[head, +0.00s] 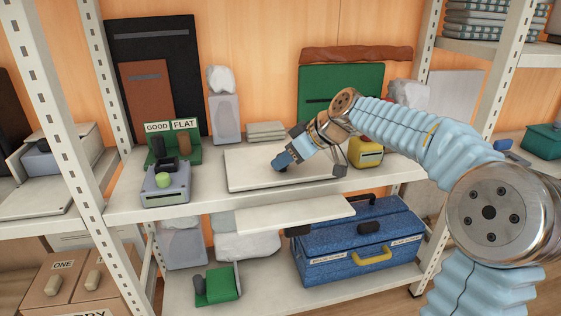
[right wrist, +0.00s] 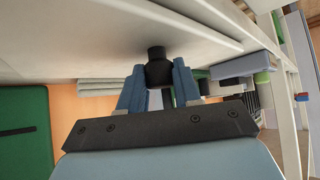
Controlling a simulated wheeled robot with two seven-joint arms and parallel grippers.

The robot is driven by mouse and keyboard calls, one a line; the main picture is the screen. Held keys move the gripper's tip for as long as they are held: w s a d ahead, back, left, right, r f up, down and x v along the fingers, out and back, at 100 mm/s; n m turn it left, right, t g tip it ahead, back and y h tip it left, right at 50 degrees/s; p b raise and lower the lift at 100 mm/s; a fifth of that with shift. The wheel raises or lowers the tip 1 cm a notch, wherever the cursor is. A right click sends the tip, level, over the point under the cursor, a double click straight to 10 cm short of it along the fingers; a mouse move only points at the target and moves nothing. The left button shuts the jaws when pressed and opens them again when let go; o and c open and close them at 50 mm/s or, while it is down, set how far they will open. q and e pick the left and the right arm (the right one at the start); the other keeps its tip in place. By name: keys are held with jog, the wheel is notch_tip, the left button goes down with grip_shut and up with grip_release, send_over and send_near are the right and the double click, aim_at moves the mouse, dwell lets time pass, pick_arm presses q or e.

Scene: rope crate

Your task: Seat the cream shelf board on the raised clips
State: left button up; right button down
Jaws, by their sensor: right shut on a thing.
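The cream shelf board (head: 250,177) lies at the middle shelf level in the head view, looking close to flat. My right gripper (head: 283,163) is over its middle, shut on the board's black knob. The right wrist view shows the blue fingers closed around this black knob (right wrist: 158,68), with the pale board (right wrist: 190,30) next to it. I cannot make out the raised clips, nor whether the board touches any support. My left gripper is in neither view.
A grey box (head: 166,187) and a green stand labelled GOOD and FLAT are left of the board. A yellow box (head: 367,153) is at its right. Below are another pale board (head: 295,213) and a blue toolbox (head: 340,255). White uprights (head: 70,130) flank the shelves.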

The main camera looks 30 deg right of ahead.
jog(key=shift+r+p, duration=0.45)
jog(key=shift+r, duration=0.45)
jog(key=shift+r, duration=0.1)
jog(key=shift+r+p, duration=1.8)
jog(key=shift+r, duration=0.6)
